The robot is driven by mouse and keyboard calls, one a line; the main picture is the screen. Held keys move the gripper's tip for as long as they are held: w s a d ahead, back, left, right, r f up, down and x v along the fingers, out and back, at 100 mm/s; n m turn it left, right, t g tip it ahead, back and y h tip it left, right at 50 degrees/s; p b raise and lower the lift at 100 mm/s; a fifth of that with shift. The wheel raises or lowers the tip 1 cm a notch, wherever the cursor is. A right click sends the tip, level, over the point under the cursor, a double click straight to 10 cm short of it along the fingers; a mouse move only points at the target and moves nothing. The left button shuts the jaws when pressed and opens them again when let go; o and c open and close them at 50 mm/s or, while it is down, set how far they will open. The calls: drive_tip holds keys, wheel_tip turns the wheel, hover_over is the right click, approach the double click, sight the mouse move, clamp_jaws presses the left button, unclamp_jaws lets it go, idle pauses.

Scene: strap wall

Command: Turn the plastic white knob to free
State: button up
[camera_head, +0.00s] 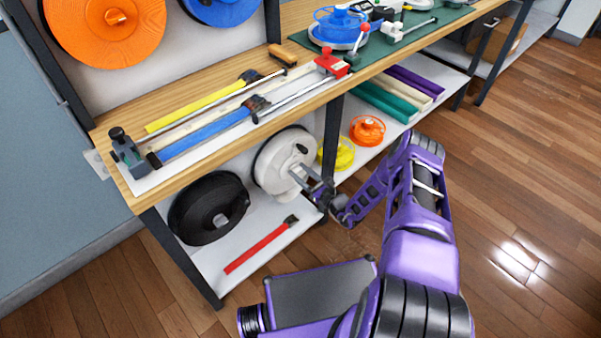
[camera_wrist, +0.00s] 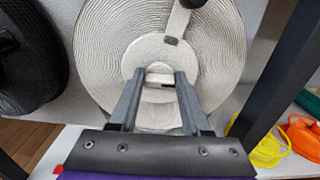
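A white strap reel (camera_head: 272,158) stands upright on the lower shelf against the wall panel. In the wrist view the reel (camera_wrist: 105,50) fills the middle, with a pale crank arm (camera_wrist: 177,25) ending in a black grip (camera_wrist: 172,10) at the top. A small white knob-like piece (camera_wrist: 160,68) sits at the reel's centre. My gripper (camera_head: 296,174) reaches to the reel's face from the right. In the wrist view my gripper (camera_wrist: 160,77) has its fingers apart, one on each side of the centre piece. I cannot tell whether they touch it.
A black reel (camera_head: 195,215) stands left of the white one. A red bar (camera_head: 258,246) lies on the shelf in front. A dark shelf post (camera_head: 331,140) stands close to my arm, with yellow (camera_head: 343,155) and orange (camera_head: 367,130) reels beyond. The wooden bench (camera_head: 140,190) overhangs above.

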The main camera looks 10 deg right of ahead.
clamp_jaws()
drive_tip(key=shift+n, duration=0.4)
drive_tip(key=n, duration=0.2)
drive_tip(key=shift+n, duration=0.3)
drive_tip(key=n, duration=0.3)
drive_tip(key=shift+s+a+n, duration=0.1)
drive_tip(key=shift+n, duration=0.3)
drive_tip(key=n+p, duration=0.1)
drive_tip(key=n, duration=0.4)
drive_tip(key=shift+f, duration=0.15)
drive_tip(key=n+p, duration=0.1)
drive_tip(key=n, duration=0.4)
drive_tip(key=shift+a+f, duration=0.1)
drive_tip(key=shift+n, duration=0.5)
